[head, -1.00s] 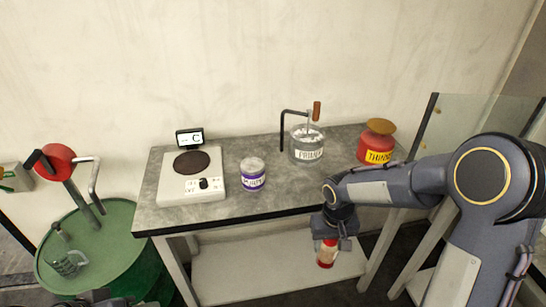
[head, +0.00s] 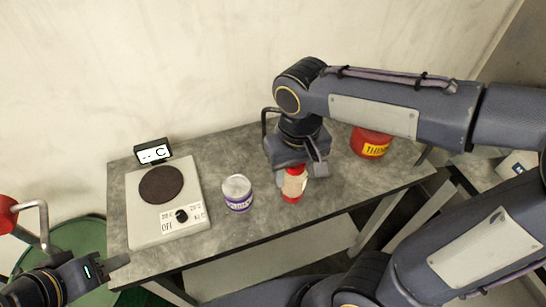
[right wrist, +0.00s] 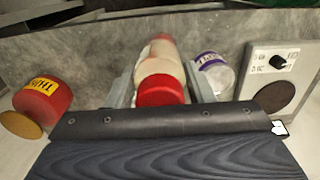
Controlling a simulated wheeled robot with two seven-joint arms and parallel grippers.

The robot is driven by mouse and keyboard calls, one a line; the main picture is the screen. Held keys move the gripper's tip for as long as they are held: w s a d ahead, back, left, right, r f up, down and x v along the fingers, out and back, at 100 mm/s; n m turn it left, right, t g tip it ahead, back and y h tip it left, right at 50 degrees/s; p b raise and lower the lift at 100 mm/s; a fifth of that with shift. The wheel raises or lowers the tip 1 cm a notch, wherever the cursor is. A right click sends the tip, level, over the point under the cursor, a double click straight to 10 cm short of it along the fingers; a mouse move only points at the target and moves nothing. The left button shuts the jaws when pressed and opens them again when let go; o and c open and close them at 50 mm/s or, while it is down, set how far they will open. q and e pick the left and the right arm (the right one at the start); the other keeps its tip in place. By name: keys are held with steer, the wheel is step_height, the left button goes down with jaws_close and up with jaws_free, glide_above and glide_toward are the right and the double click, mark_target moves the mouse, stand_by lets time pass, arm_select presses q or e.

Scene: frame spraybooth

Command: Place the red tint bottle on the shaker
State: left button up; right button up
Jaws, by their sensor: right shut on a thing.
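The red tint bottle (head: 292,188) has a pale label and a red cap. My right gripper (head: 299,168) is shut on it near its top and holds it upright over the worktable, just right of the purple-labelled can. In the right wrist view the bottle (right wrist: 160,62) sits between the two fingers. I cannot tell whether its base touches the table. The shaker looks to be the white device (head: 150,220) with a round dark pad (head: 161,185) and a dial, at the table's left; its pad is bare. My left gripper (head: 118,263) is low at the left, its jaw opening unclear.
The purple-labelled can (head: 237,193) stands between bottle and shaker. A red thinner can (head: 371,142) stands at the back right. A small display (head: 153,151) stands behind the shaker. The primer jar is hidden behind my right arm. A green drum (head: 75,245) is left of the table.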

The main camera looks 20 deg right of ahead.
steer(key=w+f+p, duration=0.1)
steer(key=w+f, duration=0.9)
steer(key=f, duration=0.1)
steer(key=shift+w+d+f+p, duration=0.2)
steer(key=shift+w+f+p, duration=0.1)
steer(key=shift+w+p, duration=0.05)
steer(key=shift+f, duration=0.25)
steer(key=o, duration=1.1)
steer(key=shift+r, duration=0.1)
